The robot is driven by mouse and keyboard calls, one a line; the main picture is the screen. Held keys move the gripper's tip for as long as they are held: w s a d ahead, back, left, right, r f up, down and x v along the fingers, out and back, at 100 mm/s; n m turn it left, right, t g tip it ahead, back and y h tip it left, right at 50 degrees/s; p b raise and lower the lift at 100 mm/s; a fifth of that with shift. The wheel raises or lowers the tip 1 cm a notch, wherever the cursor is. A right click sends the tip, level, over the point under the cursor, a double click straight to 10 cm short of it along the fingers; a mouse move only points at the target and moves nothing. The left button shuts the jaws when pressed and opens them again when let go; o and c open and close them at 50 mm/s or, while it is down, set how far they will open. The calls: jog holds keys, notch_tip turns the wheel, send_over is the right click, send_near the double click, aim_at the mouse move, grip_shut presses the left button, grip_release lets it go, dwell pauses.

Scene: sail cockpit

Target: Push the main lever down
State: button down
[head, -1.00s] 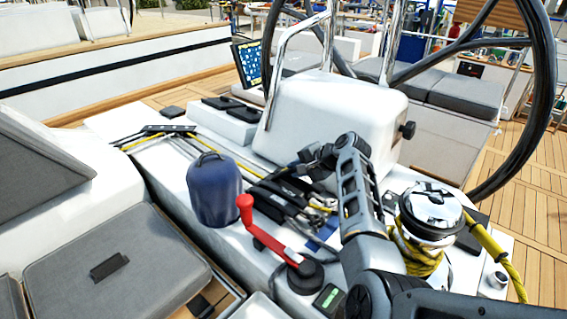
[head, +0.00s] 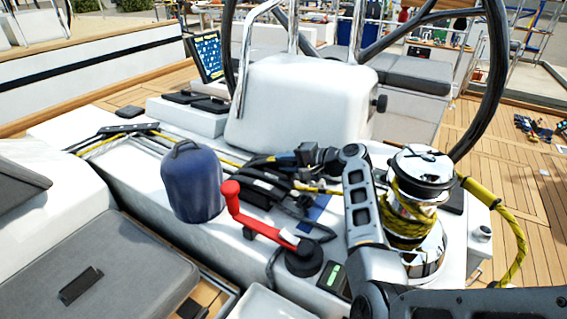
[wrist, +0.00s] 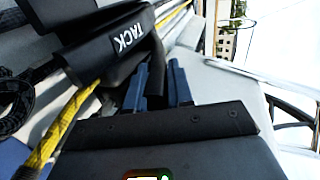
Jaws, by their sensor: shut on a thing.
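A bank of black clutch levers (head: 268,186) lies flat on the white console, left of my arm in the head view. In the wrist view one black lever (wrist: 102,48) carries the word TACK. No label reading MAIN is legible. My gripper (head: 286,159) is low over the far end of the lever bank. In the wrist view its blue fingers (wrist: 160,80) stand a little apart beside the TACK lever. They are shut on a dark lever part, mostly hidden between and behind them.
A red winch handle (head: 262,228) and a blue bag (head: 192,186) stand left of my arm. A chrome winch (head: 420,172) wrapped with yellow rope is close on the right. The white pedestal (head: 300,110) and steering wheel (head: 492,90) rise behind.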

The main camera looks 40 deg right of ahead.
jog(key=c, duration=1.1)
grip_release()
jog(key=shift+r, duration=0.1)
